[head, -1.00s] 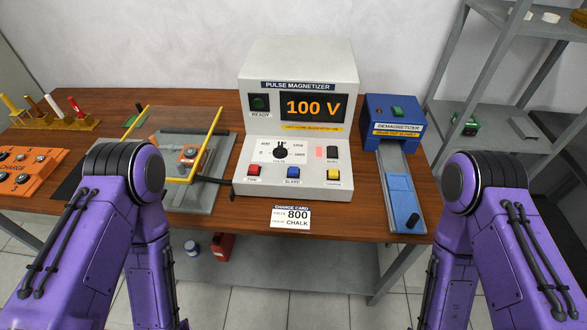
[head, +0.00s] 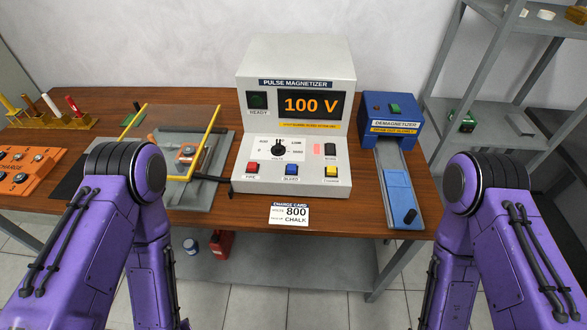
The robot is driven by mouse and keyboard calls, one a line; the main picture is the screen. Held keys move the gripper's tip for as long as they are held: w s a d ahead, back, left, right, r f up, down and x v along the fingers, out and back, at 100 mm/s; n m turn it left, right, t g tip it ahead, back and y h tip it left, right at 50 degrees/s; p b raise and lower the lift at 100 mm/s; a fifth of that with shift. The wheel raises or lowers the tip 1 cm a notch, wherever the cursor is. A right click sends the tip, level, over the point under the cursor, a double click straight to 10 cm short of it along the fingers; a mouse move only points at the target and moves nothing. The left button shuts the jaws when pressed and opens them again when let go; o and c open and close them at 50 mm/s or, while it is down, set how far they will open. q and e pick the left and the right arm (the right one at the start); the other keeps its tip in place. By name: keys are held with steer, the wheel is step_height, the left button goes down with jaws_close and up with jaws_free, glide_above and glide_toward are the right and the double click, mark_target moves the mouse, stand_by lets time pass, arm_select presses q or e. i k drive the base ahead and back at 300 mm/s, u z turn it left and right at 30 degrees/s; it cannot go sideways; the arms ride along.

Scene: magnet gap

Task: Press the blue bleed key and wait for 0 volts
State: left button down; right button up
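The white pulse magnetizer (head: 294,110) stands at the middle of the table. Its display (head: 310,105) reads 100 V in orange. The blue bleed key (head: 291,170) sits on the lower front panel, between a red key (head: 252,167) and a yellow key (head: 331,171); nothing touches it. A black dial (head: 278,147) is above the keys. Both my purple arms hang low at the left and right of the picture. Neither gripper is in view.
A card (head: 289,214) reading 800 and CHALK hangs at the table's front edge. A blue demagnetizer (head: 392,120) stands to the right. A clear-plate fixture with a yellow frame (head: 205,145) is on the left. An orange box (head: 25,170) is far left.

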mark_target(291, 168)
steer(key=z, duration=0.95)
steer(key=k, duration=1.2)
steer(key=z, duration=1.2)
steer(key=i, duration=1.4)
steer(key=u, duration=1.35)
steer(key=i, duration=0.9)
steer(key=u, duration=0.9)
